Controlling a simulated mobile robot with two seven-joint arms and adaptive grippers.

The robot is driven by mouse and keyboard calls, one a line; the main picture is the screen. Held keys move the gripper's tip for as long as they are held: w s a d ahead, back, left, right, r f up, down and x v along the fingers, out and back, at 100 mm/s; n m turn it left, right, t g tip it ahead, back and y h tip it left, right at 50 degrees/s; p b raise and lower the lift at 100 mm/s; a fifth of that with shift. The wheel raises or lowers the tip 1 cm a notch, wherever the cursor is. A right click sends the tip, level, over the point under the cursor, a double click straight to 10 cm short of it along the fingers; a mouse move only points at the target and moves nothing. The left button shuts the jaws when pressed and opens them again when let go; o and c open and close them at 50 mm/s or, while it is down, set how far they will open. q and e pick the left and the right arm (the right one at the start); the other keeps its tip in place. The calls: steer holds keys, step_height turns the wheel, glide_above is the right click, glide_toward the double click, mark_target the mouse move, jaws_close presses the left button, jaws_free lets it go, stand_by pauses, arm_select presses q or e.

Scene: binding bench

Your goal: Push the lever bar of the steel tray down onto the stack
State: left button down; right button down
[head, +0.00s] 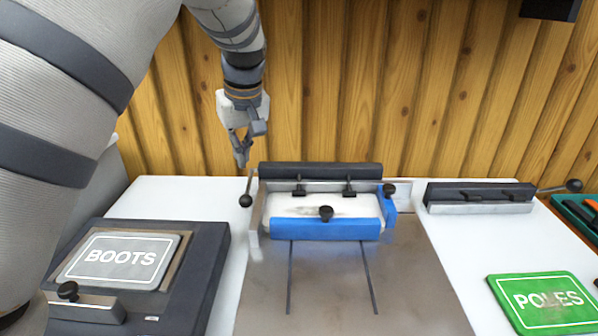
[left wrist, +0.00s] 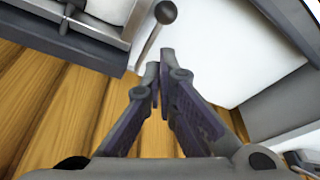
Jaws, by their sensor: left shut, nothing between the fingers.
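The steel tray (head: 253,240) stands in the middle of the bench, with blue edging along its front and right corner. A pale stack (head: 295,207) lies in it, with a black knob (head: 326,213) at its front. A dark bar (head: 320,170) runs along the tray's back. A thin lever with a black ball (head: 246,201) stands at the tray's left end; the ball also shows in the left wrist view (left wrist: 165,12). My left gripper (head: 242,162) is shut and empty, above the ball in the head view and apart from it. My right gripper is out of view.
A dark press with a BOOTS plate (head: 122,257) stands at the left. A second dark bar unit (head: 480,194) with a ball lever is at the right, behind a green POLES plate (head: 545,302). A wooden wall (head: 400,90) closes the back.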

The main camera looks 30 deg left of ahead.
arm_select(q)
step_height(320, 180, up, 8)
steer(key=shift+r, duration=0.15)
stand_by(0.4)
stand_by(0.7)
